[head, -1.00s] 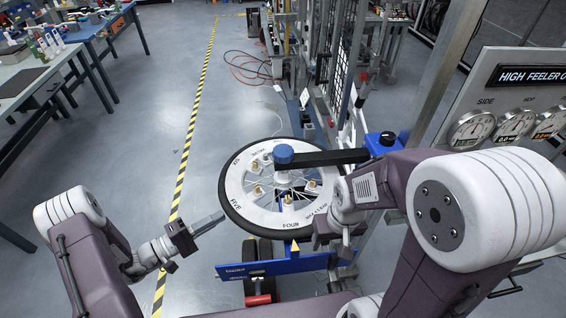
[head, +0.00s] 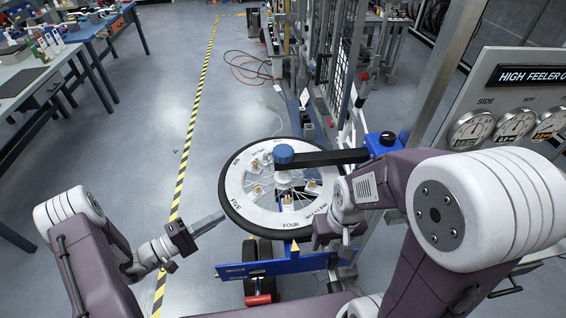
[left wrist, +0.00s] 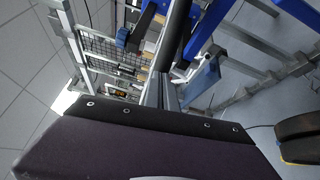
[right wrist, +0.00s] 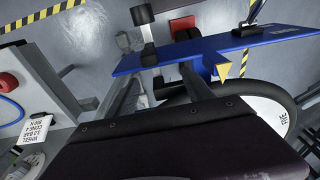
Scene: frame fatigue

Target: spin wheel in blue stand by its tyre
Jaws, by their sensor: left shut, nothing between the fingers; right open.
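The wheel (head: 268,213) has a white lettered disc, spokes, several brass-coloured pegs and a black tyre (head: 231,211). It lies roughly flat in the blue stand (head: 300,264), under a dark arm with a blue knob (head: 284,153). Part of the tyre also shows in the right wrist view (right wrist: 286,92). My left gripper (head: 222,217) is shut and empty, its tip close to the tyre's left edge; contact cannot be told. My right gripper (head: 323,240) is open by the wheel's lower right edge, partly hidden by its own arm.
A yellow pointer (head: 295,246) sits on the stand below the wheel. A gauge panel (head: 508,105) stands at the right. A metal frame with mesh (head: 343,50) rises behind the wheel. Workbenches (head: 40,85) line the left; the floor between is open.

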